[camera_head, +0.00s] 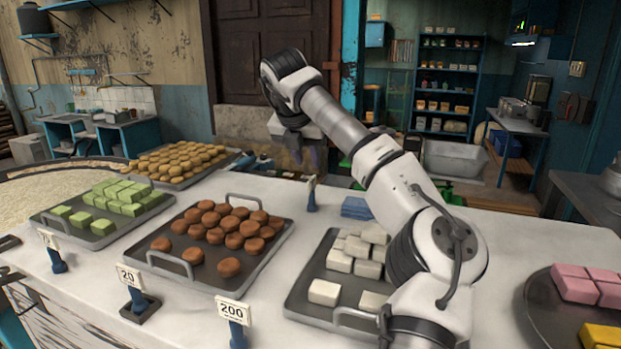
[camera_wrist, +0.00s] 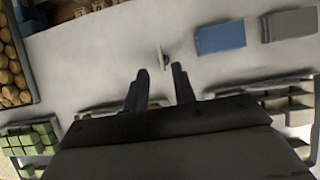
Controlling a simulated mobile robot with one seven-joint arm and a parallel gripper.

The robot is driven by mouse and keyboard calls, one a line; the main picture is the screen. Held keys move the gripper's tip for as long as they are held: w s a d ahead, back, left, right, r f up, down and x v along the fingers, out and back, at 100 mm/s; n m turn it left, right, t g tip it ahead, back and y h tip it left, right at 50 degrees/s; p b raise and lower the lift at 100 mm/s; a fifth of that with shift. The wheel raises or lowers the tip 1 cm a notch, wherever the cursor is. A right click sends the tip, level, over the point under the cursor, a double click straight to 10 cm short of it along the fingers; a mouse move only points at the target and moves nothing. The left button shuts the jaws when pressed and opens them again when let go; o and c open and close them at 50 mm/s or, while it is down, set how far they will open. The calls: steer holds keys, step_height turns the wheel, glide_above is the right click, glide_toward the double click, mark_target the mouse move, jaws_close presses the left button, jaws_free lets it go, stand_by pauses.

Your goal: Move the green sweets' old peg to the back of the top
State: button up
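The green sweets (camera_head: 110,203) lie on a dark tray at the left. A blue peg with a small tag (camera_head: 57,263) stands at that tray's front right; its number is hard to read. Another blue peg (camera_head: 312,198) stands alone at the back of the white top, its tag edge-on. That back peg also shows in the wrist view (camera_wrist: 163,60), just beyond and between my fingertips. Which peg is the green sweets' old one cannot be told. My gripper (camera_head: 306,158) is open and empty, pointing down over the back of the top, apart from the peg.
Pegs tagged 20 (camera_head: 133,292) and 200 (camera_head: 235,322) stand along the front. Trays of brown sweets (camera_head: 228,238), white sweets (camera_head: 340,264) and yellow-brown sweets (camera_head: 175,162) crowd the top. A blue stack (camera_head: 357,208) lies right of the back peg. Clear surface surrounds that peg.

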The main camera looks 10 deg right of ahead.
steer(key=shift+b+v, duration=0.3)
steer(key=shift+v, duration=1.9)
